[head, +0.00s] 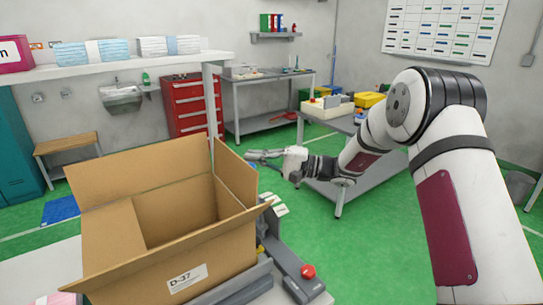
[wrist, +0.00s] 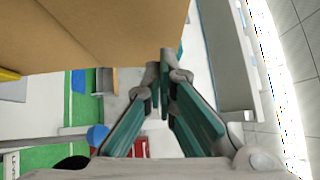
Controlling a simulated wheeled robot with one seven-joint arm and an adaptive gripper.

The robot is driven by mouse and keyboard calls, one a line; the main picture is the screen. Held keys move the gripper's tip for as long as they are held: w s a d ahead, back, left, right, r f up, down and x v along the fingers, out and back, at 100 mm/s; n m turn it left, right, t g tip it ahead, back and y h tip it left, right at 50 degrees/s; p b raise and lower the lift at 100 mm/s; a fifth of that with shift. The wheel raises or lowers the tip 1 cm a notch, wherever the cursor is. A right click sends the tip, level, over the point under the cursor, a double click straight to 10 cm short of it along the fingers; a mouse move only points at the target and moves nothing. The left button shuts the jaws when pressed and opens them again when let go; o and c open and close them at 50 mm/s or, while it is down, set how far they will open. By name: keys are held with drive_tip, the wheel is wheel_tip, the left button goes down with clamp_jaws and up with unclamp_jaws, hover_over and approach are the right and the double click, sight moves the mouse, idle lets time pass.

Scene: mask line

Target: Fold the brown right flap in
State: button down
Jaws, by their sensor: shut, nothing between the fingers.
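An open brown cardboard box (head: 215,255) stands at the lower left of the head view. Its brown right flap (head: 235,175) stands up from the right side, tilted slightly outward. My gripper (head: 250,155) is shut and empty at the outer right side of this flap, close to its upper edge. I cannot tell whether it touches the flap. In the wrist view my gripper (wrist: 164,65) has its fingertips together, and brown cardboard (wrist: 95,30) fills the upper left, close to the tips. The back flap (head: 140,170) stands upright, and the front flap (head: 175,245) spreads outward.
A grey fixture with a red button (head: 307,271) lies right of the box. A white shelf (head: 120,68) with mask packs runs behind it. A grey table (head: 365,175) with bins stands behind my arm. Green floor (head: 310,240) is open between box and arm.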

drive_tip(key=shift+s+a+r, duration=0.15)
drive_tip(key=shift+s+a, duration=0.45)
drive_tip(key=shift+a, duration=0.25)
drive_tip(key=shift+a, duration=0.1)
drive_tip(key=shift+s+a+r+n, duration=0.1)
drive_tip(key=shift+n, duration=0.2)
drive_tip(key=shift+h+b, duration=0.3)
drive_tip(key=shift+b, duration=0.05)
